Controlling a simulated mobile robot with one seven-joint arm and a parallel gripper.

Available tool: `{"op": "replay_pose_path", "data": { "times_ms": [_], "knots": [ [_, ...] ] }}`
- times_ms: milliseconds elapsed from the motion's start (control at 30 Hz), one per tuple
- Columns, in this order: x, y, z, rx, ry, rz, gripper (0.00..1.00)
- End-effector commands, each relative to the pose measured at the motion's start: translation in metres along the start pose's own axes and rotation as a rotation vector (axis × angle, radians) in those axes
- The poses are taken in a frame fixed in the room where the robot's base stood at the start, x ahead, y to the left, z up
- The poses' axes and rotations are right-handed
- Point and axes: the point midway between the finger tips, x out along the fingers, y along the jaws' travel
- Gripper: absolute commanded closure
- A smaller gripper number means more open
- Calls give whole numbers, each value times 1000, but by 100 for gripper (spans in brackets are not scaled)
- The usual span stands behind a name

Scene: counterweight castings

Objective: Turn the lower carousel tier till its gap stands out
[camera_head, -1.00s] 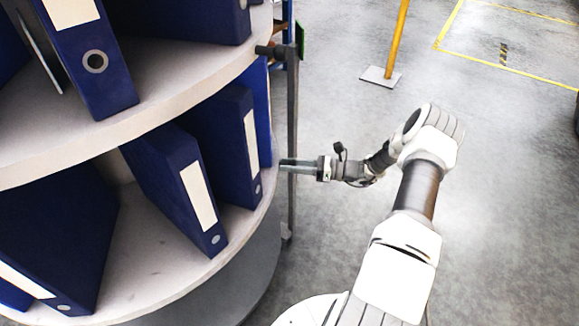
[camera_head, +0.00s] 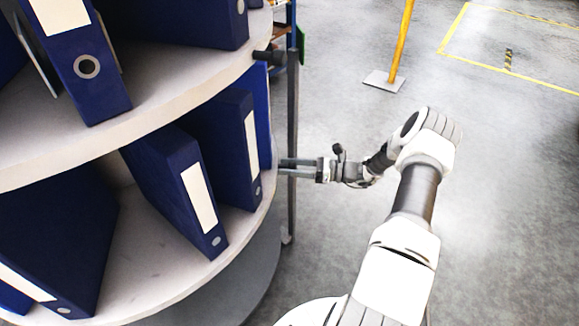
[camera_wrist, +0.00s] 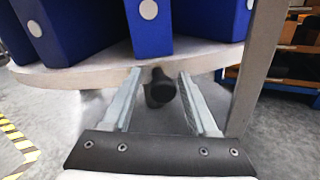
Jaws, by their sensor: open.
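The lower carousel tier (camera_head: 150,272) is a pale round shelf holding upright blue binders (camera_head: 180,185). A wide bare stretch shows between the left binder (camera_head: 60,235) and the middle one, facing the front of the head view. My gripper (camera_head: 283,167) is at the right rim of this tier, its fingers pointing left. In the wrist view my gripper (camera_wrist: 160,76) is open, with a dark round knob (camera_wrist: 161,88) showing between its fingers, below a pale shelf rim. The fingers appear apart from the knob; its depth is unclear.
The upper tier (camera_head: 180,85) with more binders overhangs the lower one. A yellow pole (camera_head: 402,40) stands further back.

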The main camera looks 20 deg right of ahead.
Motion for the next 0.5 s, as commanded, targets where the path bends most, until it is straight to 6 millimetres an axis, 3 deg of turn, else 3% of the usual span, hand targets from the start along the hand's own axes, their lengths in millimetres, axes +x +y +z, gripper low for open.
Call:
{"op": "replay_pose_path", "data": {
  "times_ms": [333, 500],
  "knots": [
    [-4, 0, 0, 0, 0, 0, 41],
    [-29, 0, 2, 0, 2, -3, 41]
  ]
}}
